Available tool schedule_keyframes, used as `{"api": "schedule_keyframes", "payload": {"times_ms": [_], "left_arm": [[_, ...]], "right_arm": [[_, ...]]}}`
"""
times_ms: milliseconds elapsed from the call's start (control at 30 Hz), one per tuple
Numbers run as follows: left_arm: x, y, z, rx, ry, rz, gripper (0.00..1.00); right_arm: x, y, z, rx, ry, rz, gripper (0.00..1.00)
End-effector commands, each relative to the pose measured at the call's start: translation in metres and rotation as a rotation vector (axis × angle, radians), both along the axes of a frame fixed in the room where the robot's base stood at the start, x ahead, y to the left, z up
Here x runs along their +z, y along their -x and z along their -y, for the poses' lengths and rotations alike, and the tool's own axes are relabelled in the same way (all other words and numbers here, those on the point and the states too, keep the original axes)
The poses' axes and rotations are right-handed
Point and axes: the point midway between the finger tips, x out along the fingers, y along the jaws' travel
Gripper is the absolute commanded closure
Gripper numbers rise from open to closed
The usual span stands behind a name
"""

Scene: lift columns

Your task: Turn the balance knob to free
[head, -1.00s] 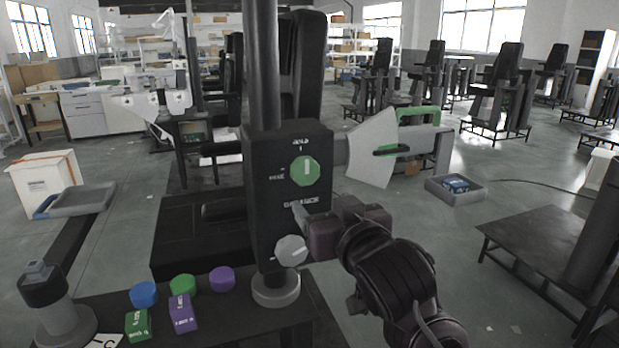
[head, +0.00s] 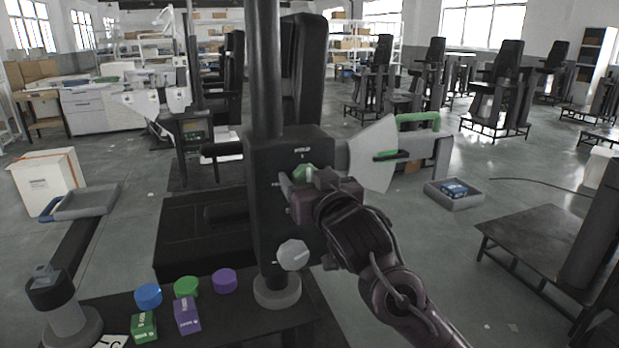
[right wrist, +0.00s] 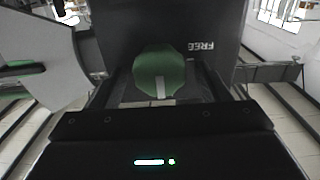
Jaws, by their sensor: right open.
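The green balance knob (head: 299,172) is on the dark box (head: 262,215) of the column, partly hidden behind my right gripper (head: 297,186). In the right wrist view, the knob (right wrist: 160,75) lies between the two open fingers of my right gripper (right wrist: 160,92). Whether the fingers touch it is not clear. The knob's pale mark points down in that upside-down view, which is toward the upper label in the head view. The FREE label (right wrist: 201,47) shows upside down to the right of the knob. My left gripper is not in view.
A light grey knob (head: 292,255) is lower on the box. A pale fan-shaped plate (head: 372,160) stands out at its right. Blue (head: 148,295), green (head: 186,286) and purple (head: 224,280) discs and two small blocks lie on the dark bench below.

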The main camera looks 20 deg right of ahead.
Motion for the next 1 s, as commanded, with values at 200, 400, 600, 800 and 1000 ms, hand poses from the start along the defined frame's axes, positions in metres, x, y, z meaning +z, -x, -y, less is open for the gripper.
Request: {"api": "schedule_keyframes", "payload": {"times_ms": [200, 400, 600, 800, 1000], "left_arm": [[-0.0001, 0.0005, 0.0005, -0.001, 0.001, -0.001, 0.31], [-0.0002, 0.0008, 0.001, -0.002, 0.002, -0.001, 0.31], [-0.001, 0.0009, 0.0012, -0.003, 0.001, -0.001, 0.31], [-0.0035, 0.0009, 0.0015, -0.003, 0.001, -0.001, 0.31], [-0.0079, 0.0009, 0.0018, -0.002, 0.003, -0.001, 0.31]], "right_arm": [[-0.0001, 0.0002, 0.0001, 0.0, 0.0, 0.0, 0.54], [-0.0001, 0.0003, 0.0001, 0.0, 0.0, 0.0, 0.74], [-0.0002, 0.0003, 0.0001, -0.001, 0.024, 0.001, 0.74], [-0.0003, 0.0003, -0.0003, -0.001, 0.113, 0.004, 0.74], [-0.0009, 0.0003, -0.0009, -0.002, 0.273, 0.009, 0.74]]}}
